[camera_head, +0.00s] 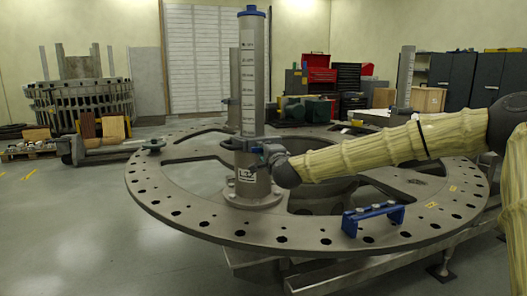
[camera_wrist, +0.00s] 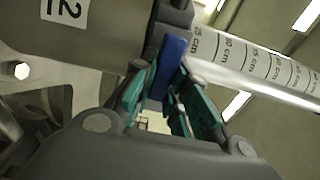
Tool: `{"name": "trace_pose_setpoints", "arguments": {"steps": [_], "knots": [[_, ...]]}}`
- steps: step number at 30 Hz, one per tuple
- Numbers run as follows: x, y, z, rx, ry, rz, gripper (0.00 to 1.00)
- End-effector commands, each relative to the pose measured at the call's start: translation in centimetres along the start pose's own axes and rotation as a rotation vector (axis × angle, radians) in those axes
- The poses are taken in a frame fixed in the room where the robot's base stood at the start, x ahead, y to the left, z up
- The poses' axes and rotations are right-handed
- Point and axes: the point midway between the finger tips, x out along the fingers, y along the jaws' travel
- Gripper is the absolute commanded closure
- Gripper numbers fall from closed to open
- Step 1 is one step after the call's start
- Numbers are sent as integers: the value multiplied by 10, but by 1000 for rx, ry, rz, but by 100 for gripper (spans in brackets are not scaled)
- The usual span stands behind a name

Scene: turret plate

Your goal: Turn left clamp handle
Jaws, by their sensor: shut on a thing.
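A grey upright post (camera_head: 248,90) with a printed scale and blue cap stands on the near left part of the round turret plate (camera_head: 190,225). A clamp sits low on this post, with its blue handle (camera_head: 256,146) on the right side. My gripper (camera_head: 266,152) is at the clamp, reaching in from the right, and hides part of it. In the wrist view the blue handle (camera_wrist: 172,58) lies between the teal finger pads of my gripper (camera_wrist: 166,88), which is shut on it. The scaled post (camera_wrist: 250,62) runs off to the right there.
A blue bracket (camera_head: 373,217) stands on the plate's near right rim. Another scaled post (camera_head: 404,78) stands at the back right, and one shows partly behind the near post. The plate has wide openings and rim holes. Open floor (camera_head: 80,230) lies to the left.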

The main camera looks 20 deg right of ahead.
Motion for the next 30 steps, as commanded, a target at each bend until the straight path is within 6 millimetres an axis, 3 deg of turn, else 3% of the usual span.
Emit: {"name": "trace_pose_setpoints", "arguments": {"steps": [4, 5, 9, 20, 25, 30], "knots": [[0, 1, -1, 1, 2, 2, 100], [0, 1, -1, 1, 2, 2, 83], [0, 1, -1, 1, 1, 1, 62], [-3, 0, 0, 0, 0, 0, 62], [-21, 0, 0, 0, -1, 1, 62], [-52, 0, 0, 2, -1, 1, 62]]}}
